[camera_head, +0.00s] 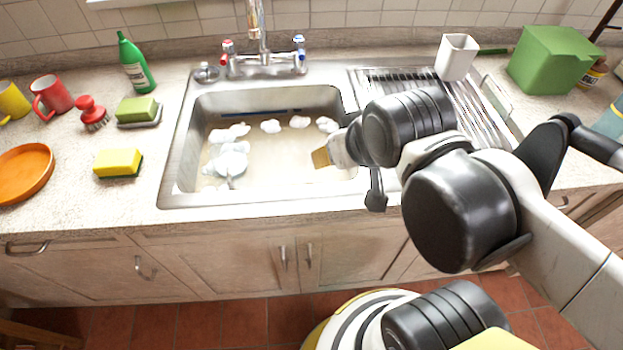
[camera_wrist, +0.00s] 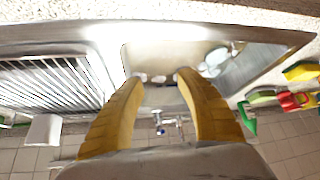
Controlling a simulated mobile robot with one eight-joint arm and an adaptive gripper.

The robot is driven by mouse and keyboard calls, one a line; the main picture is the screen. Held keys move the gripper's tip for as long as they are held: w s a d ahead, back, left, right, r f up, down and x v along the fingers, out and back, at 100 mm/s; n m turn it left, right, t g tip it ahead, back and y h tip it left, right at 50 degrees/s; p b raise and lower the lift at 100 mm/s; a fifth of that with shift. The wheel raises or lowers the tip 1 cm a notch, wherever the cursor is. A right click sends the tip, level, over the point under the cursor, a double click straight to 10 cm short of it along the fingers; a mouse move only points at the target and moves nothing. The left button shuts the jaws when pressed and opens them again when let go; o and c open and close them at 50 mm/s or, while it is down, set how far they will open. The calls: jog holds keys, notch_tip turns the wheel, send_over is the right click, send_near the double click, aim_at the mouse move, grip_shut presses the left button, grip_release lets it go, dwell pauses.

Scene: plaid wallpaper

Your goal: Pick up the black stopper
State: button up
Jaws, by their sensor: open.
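I cannot pick out the black stopper with certainty in either view. A small dark, round item (camera_head: 207,72) sits on the back left corner of the sink rim, and it is too small to tell if it is the stopper. My gripper (camera_head: 320,158) is over the right part of the sink basin (camera_head: 188,150). In the wrist view my gripper (camera_wrist: 160,76) shows two yellow fingers spread apart with nothing between them. The basin floor lies beyond the tips. My arm hides part of the basin's right side.
White foam lumps (camera_head: 270,126) and white dishware (camera_head: 230,162) lie in the basin. The faucet (camera_head: 262,45) stands behind it. A white cup (camera_head: 457,56) stands on the drainer right. A green bottle (camera_head: 137,65), sponge (camera_head: 118,162) and red brush (camera_head: 91,110) are left.

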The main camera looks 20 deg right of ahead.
jog(key=shift+o, duration=0.3)
jog(key=shift+w, duration=0.1)
jog(key=n+g+p, duration=0.7)
jog(key=n+p, duration=0.2)
jog(key=n, duration=2.1)
send_over(311, 171)
notch_tip(311, 171, down, 12)
jog(key=f, duration=0.2)
jog(key=f+b, duration=0.2)
jog(key=f, duration=0.1)
jog(key=shift+a+f, duration=0.25)
jog(key=shift+f, duration=0.1)
jog(key=f+b, duration=0.1)
jog(key=f, duration=0.1)
jog(key=f+b, duration=0.2)
jog(key=f, duration=0.1)
jog(key=shift+d+f, duration=0.2)
jog(key=shift+f, duration=0.05)
jog(key=shift+r, duration=0.15)
